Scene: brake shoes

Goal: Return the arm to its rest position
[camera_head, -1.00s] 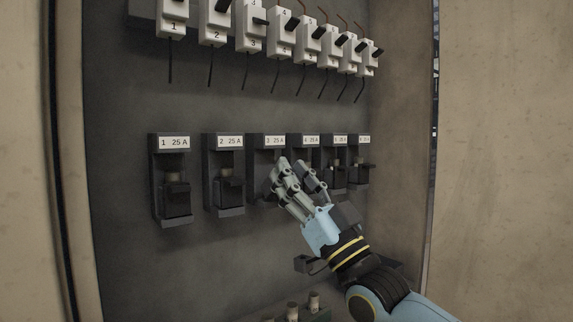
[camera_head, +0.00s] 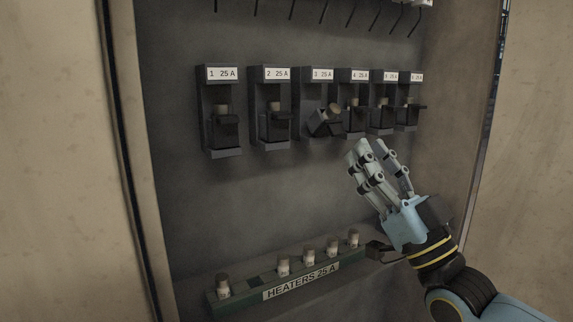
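My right gripper (camera_head: 370,148) is at the right of the head view, below the row of fuse holders and in front of the cabinet's back panel. Its fingers point up and to the left, with a gap between them, and nothing shows in them. Its blue arm (camera_head: 470,298) comes in from the lower right corner. Fuse holder 3 (camera_head: 322,88) stands above and to the left of the fingers, apart from them. Its dark carrier (camera_head: 325,122) is tilted, with a fuse end showing beside it. My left gripper is not in view.
Fuse holders 1 (camera_head: 223,78) and 2 (camera_head: 271,79) and several more at right hold their carriers upright. A "HEATERS 25 A" rack (camera_head: 290,289) with several fuses and an empty slot lies at the bottom. The cabinet's right wall (camera_head: 462,120) is near my arm.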

